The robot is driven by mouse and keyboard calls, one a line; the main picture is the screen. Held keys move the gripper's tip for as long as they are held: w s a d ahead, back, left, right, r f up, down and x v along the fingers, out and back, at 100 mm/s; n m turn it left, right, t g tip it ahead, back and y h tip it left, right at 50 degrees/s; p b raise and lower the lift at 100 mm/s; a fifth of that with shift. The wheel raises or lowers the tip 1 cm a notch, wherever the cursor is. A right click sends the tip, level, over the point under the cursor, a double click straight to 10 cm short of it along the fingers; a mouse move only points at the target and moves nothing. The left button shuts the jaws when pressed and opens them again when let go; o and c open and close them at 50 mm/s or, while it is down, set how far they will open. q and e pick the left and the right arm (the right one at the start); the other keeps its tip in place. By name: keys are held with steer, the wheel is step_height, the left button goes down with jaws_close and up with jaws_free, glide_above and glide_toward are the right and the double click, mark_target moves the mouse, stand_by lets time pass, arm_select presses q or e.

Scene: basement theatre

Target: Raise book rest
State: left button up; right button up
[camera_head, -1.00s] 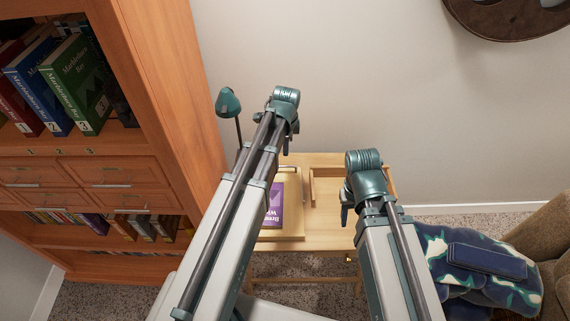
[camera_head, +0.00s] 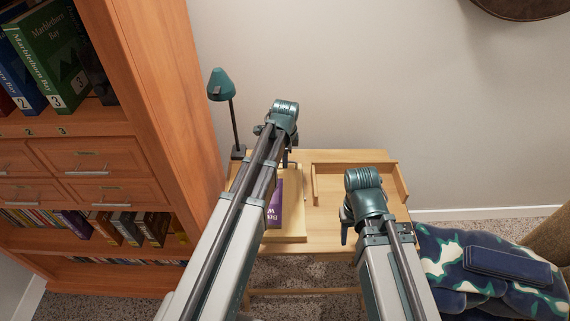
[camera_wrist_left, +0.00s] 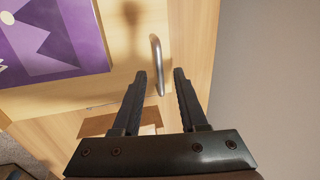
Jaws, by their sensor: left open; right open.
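The book rest (camera_head: 289,226) is a pale wooden board on the desk, with a purple book (camera_head: 274,205) on it, partly hidden by my left arm. In the left wrist view the purple book (camera_wrist_left: 55,40) lies on the board at upper left. A curved metal handle (camera_wrist_left: 156,62) stands at the board's edge. My left gripper (camera_wrist_left: 160,74) is open, and the handle appears between its fingertips in that view; contact cannot be told. In the head view my left gripper (camera_head: 290,158) is over the back of the rest. My right gripper (camera_head: 345,224) is open above the desk's right part.
The wooden desk (camera_head: 325,213) has a raised ledge (camera_head: 352,167) at the back right. A green lamp (camera_head: 222,86) stands at its back left. A tall bookcase (camera_head: 165,100) is at left. A blue patterned cloth (camera_head: 465,265) lies at right.

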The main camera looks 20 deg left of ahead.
arm_select(q)
steer(key=shift+f, duration=0.15)
steer(key=shift+c, duration=0.3)
jaws_close()
stand_by(1.1)
